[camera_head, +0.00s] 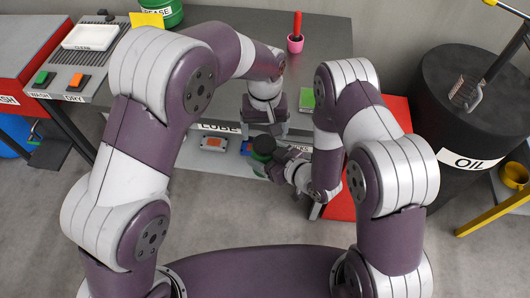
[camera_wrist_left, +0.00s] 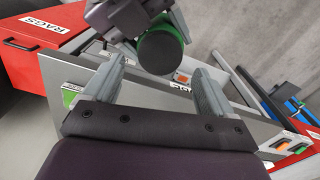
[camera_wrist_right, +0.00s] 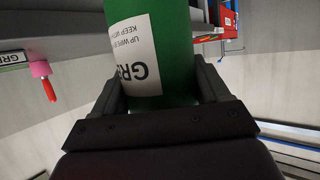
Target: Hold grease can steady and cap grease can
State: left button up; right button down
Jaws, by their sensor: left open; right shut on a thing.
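The green grease can (camera_wrist_right: 160,60) with a white label is between the fingers of my right gripper (camera_wrist_right: 160,88), which is shut on it. In the head view the can (camera_head: 262,146) is held out in front of the grey bench. In the head view my left gripper (camera_head: 265,127) is just above the can.
A larger green container (camera_head: 172,14) stands at the back of the bench behind a yellow card (camera_head: 147,19). A pink cup (camera_head: 295,43) with a red-handled tool is on the bench. A red RAGS drawer (camera_wrist_left: 40,30) and a black OIL drum (camera_head: 470,110) stand nearby.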

aim_at(265, 143)
pick_arm(q)
jog(key=shift+w+r, duration=0.1)
jog(key=shift+r, duration=0.35)
notch_tip(265, 143, up, 3)
jog(key=shift+f+n, duration=0.1)
jog(key=shift+n, duration=1)
jog(key=shift+f, duration=4.05)
jog(key=c, duration=1)
jog(key=o, duration=1.1)
jog(key=shift+c, duration=0.2)
